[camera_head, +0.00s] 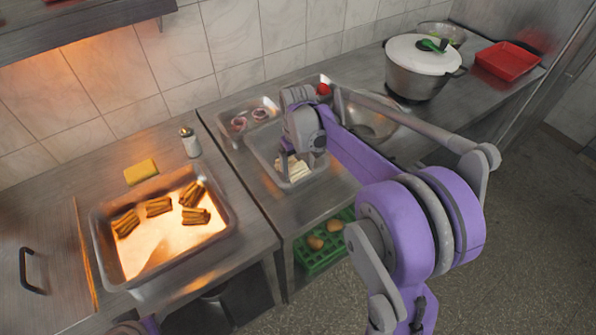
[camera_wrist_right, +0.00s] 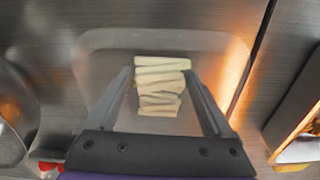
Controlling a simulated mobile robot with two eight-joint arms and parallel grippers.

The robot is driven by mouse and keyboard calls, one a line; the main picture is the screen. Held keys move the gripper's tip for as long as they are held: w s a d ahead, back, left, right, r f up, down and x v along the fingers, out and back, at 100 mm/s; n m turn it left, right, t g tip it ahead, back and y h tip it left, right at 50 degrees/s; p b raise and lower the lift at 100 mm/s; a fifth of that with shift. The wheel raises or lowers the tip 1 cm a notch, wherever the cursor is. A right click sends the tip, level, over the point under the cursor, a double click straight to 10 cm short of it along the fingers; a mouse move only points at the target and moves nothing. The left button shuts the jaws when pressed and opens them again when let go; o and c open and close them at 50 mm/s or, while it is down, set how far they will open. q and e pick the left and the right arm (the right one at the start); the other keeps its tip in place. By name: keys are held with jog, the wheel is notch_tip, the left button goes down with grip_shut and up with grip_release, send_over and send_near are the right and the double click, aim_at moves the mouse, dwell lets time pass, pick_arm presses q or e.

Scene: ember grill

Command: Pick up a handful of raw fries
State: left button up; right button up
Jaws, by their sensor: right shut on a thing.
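Pale raw fries (camera_head: 297,171) lie in a metal pan (camera_head: 262,150) in the counter, right of the warming tray. In the right wrist view, a stack of these fries (camera_wrist_right: 160,90) sits between the two fingers, over the pale floor of the pan (camera_wrist_right: 215,50). My right gripper (camera_head: 297,160) reaches down into the pan and is shut on the fries; its fingers (camera_wrist_right: 160,76) flank the stack. The arm and hand hide part of the pan in the head view. My left gripper is out of view.
A lit tray (camera_head: 150,262) with several bundles of browned fries (camera_head: 158,206) stands at left, near a shaker (camera_head: 190,142) and a yellow sponge (camera_head: 141,171). Behind are onion pans (camera_head: 240,124), a lidded pot (camera_head: 415,75) and a red tray (camera_head: 508,61). A green crate (camera_head: 315,264) sits below.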

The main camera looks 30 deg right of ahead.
aim_at(298, 168)
notch_tip(298, 168, up, 8)
jog(key=shift+f, duration=0.2)
pick_arm(q)
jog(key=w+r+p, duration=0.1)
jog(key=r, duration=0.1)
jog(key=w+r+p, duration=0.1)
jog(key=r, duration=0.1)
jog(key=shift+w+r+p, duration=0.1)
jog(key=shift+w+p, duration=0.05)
jog(key=shift+p, duration=0.25)
pick_arm(e)
jog(key=r, duration=0.1)
jog(key=w+r, duration=0.1)
jog(key=r, duration=0.1)
jog(key=w+r, duration=0.1)
jog(key=shift+r, duration=0.3)
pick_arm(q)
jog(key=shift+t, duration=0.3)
pick_arm(e)
jog(key=shift+s, duration=0.25)
